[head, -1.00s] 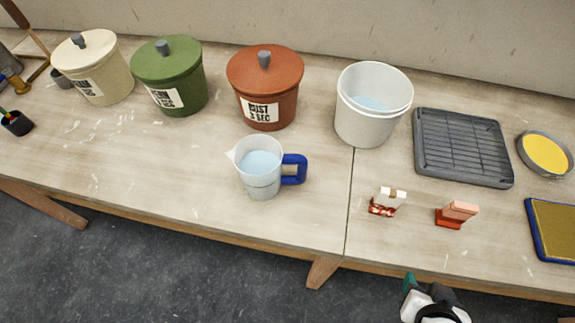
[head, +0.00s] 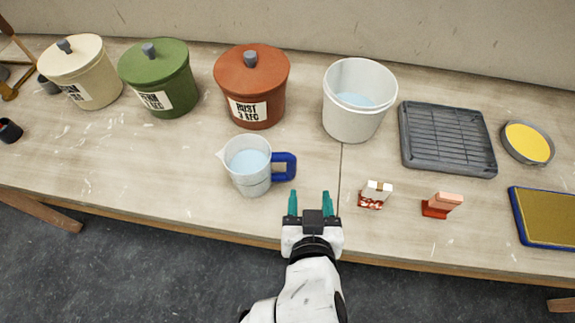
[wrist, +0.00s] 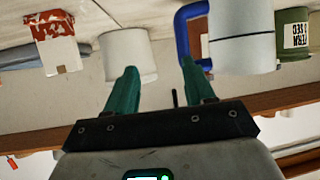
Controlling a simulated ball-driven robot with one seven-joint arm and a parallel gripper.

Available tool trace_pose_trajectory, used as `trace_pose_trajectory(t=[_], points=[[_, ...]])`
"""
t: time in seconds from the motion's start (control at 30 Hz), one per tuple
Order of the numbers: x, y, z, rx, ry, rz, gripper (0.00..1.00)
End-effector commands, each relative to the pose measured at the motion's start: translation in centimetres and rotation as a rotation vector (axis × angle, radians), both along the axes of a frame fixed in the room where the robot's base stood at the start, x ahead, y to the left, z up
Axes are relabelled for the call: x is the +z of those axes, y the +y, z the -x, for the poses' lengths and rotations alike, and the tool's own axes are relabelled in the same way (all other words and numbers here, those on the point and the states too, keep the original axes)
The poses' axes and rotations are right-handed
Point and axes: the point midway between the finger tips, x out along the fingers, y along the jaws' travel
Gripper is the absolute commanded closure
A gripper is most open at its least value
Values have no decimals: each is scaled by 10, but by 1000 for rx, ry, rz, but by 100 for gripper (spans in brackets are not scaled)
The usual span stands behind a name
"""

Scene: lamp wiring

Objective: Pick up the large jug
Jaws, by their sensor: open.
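The large jug (head: 247,166) is a clear-sided measuring jug with pale blue liquid and a blue handle (head: 284,166) on its right. It stands upright on the workbench, left of the middle in the head view. In the wrist view, which looks upside down, the jug (wrist: 242,40) and its blue handle (wrist: 184,32) show at the upper right. My gripper (head: 309,203) has teal fingers and is open and empty at the bench's front edge, to the right of and nearer than the handle, apart from it. Its fingers (wrist: 157,88) also show in the wrist view.
Lidded cream (head: 82,75), green (head: 158,80) and rust-red (head: 250,88) bins and a white bucket (head: 357,100) stand behind. Small red-and-white (head: 374,195) and red-and-pink (head: 441,206) blocks lie right of my gripper. A grey tray (head: 447,140) is farther right.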

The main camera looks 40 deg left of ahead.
Motion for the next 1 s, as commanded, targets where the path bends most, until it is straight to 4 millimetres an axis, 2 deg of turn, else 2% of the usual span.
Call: trace_pose_trajectory(t=[0.03, 0.17, 0.5, 0.73, 1.0], points=[[4, 12, 8, 26, -12, -14, 46], [7, 27, 12, 54, -27, -32, 46], [-10, 55, -19, 54, -27, -32, 46], [-15, 65, -27, 55, -26, -32, 46], [-30, 88, -46, 54, -26, -31, 46]])
